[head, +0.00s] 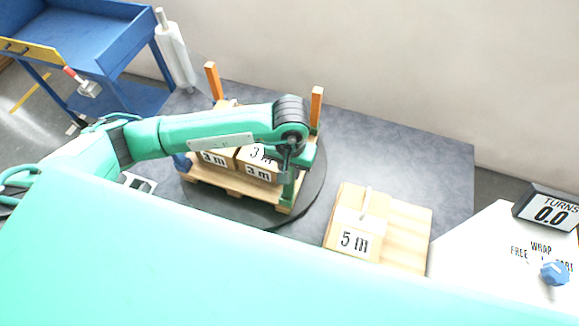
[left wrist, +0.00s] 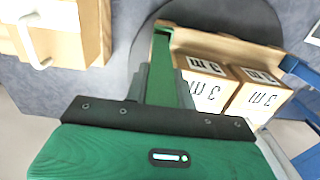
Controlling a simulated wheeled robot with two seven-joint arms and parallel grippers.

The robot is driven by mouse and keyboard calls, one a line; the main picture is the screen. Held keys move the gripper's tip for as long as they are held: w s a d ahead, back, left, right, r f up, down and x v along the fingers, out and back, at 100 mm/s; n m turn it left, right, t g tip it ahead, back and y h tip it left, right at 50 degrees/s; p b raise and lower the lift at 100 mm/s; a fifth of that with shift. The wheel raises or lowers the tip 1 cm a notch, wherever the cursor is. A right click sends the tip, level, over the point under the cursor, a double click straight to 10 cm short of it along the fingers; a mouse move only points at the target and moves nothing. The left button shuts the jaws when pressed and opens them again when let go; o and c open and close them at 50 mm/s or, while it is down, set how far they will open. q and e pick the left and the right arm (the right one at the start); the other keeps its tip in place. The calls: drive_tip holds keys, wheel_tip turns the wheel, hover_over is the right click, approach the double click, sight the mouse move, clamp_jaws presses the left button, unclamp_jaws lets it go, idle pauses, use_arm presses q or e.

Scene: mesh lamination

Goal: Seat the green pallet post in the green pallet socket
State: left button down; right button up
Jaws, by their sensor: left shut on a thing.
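My left gripper (head: 287,172) is shut on the green pallet post (head: 288,190) at the pallet's front right corner. In the left wrist view the post (left wrist: 162,75) runs out from between the fingers of the gripper (left wrist: 163,88), and its far end is at the pallet corner. The wooden pallet (head: 235,190) bears several boxes marked 3 m (head: 258,172). The green socket cannot be made out apart from the post. I cannot tell whether the post's foot is inside it or just above it. My right gripper is not in view.
Orange posts (head: 213,82) (head: 316,108) stand at the back corners. A blue part (head: 182,163) is at the left. The pallet sits on a dark round turntable (head: 313,185). A 5 m box (head: 352,243) is on boards at the right. The table's back right is clear.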

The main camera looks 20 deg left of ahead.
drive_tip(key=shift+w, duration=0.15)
use_arm(q)
drive_tip(key=shift+d, duration=0.1)
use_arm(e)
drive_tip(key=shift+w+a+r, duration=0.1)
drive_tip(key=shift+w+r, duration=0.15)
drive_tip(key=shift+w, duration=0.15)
use_arm(q)
drive_tip(key=shift+r, duration=0.25)
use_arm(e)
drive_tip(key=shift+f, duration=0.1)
use_arm(q)
drive_tip(key=shift+b, duration=0.3)
drive_tip(key=shift+s, duration=0.1)
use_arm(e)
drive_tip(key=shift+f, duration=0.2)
use_arm(q)
drive_tip(key=shift+s+a+b, duration=0.1)
drive_tip(key=shift+a+b, duration=0.35)
drive_tip(key=shift+b, duration=0.1)
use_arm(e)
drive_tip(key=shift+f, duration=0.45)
